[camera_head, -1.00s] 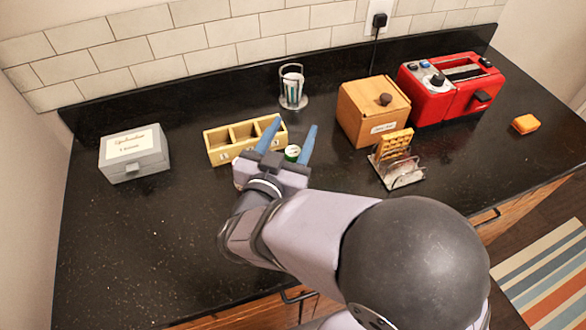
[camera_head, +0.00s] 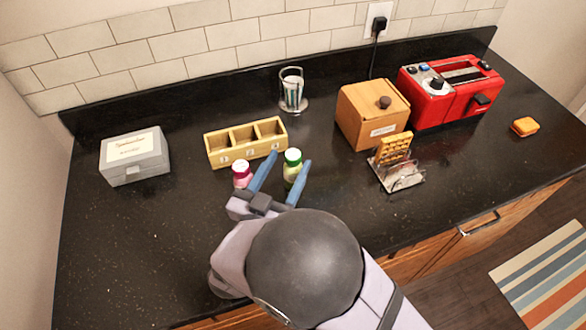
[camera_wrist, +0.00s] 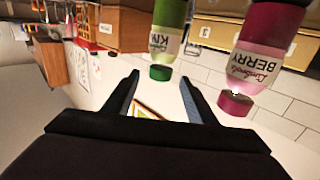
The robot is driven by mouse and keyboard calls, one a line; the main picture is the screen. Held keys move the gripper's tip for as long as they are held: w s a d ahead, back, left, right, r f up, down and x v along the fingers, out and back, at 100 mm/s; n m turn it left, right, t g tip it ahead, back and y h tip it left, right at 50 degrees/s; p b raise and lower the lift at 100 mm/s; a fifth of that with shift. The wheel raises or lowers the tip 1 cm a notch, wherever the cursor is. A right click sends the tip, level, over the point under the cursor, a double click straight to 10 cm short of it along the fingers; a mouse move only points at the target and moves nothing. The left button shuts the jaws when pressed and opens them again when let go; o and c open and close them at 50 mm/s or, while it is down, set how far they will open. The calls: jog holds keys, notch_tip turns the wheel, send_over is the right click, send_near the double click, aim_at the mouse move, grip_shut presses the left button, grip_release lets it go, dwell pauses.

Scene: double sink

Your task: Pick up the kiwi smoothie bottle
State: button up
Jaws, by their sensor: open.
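The kiwi smoothie bottle (camera_head: 291,171) stands upright on the black counter, with a green cap and a pale green body. In the wrist view it (camera_wrist: 167,40) appears upside down, its label partly readable as "KIW". My gripper (camera_head: 291,158) is open and empty. In the head view its blue fingers straddle the bottle; in the wrist view the bottle appears ahead of the fingertips (camera_wrist: 159,78), between their lines. Any contact cannot be made out.
A three-compartment wooden organizer (camera_head: 217,155) stands behind the bottles. A rack (camera_head: 402,180) with a waffle, a wooden box (camera_head: 363,127) and a red toaster (camera_head: 432,105) are to the right. A grey box (camera_head: 134,172) is far left, with free counter before it.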

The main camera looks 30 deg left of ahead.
aim_at(296, 151)
jog(key=shift+f, duration=0.5)
jog(key=shift+w+r, duration=0.15)
jog(key=shift+w, duration=0.25)
jog(key=shift+w+a+p, duration=0.15)
jog(key=shift+w+p, duration=0.45)
jog(key=shift+w, duration=1.1)
jog(key=shift+w+a+p, duration=0.1)
jog(key=shift+w+p, duration=0.5)
jog(key=shift+w, duration=1.1)
grip_shut()
